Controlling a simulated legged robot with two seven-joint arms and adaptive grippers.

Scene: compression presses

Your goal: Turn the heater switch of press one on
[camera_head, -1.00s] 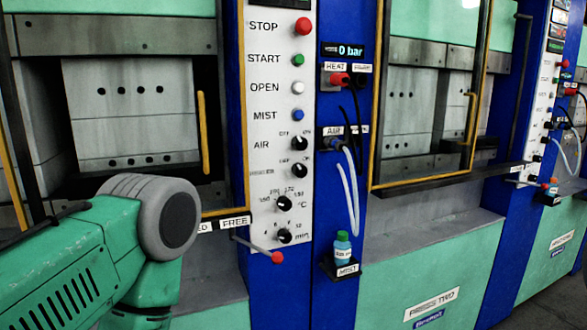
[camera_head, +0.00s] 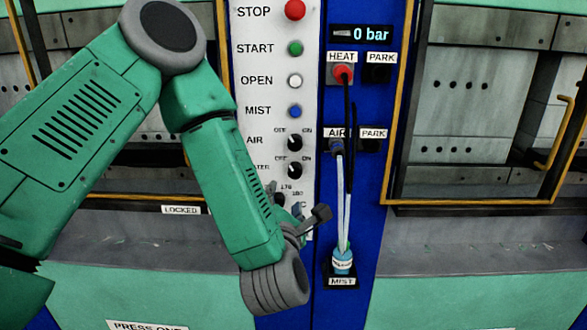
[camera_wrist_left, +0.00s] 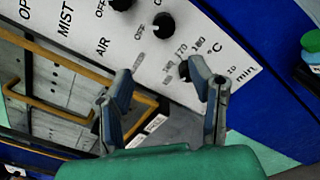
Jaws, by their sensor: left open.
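The press one panel (camera_head: 265,75) carries a column of buttons and black knobs. The heater knob (camera_head: 295,170) has OFF and ON marks and sits below the AIR knob (camera_head: 295,142); its label is partly covered by my arm. Its pointer is too small to read surely. In the left wrist view the heater knob (camera_wrist_left: 163,25) lies beyond my fingertips. My left gripper (camera_head: 308,213) is in front of the lower panel, near the temperature knob, below the heater knob. In the left wrist view its fingers (camera_wrist_left: 160,78) are spread and empty. My right gripper is not in view.
The temperature knob (camera_wrist_left: 185,70) shows close to one fingertip. HEAT plug (camera_head: 342,73) and AIR plug (camera_head: 336,146) with hanging hoses are right of the panel. A MIST bottle (camera_head: 343,262) stands below. Yellow-framed press doors flank the blue column.

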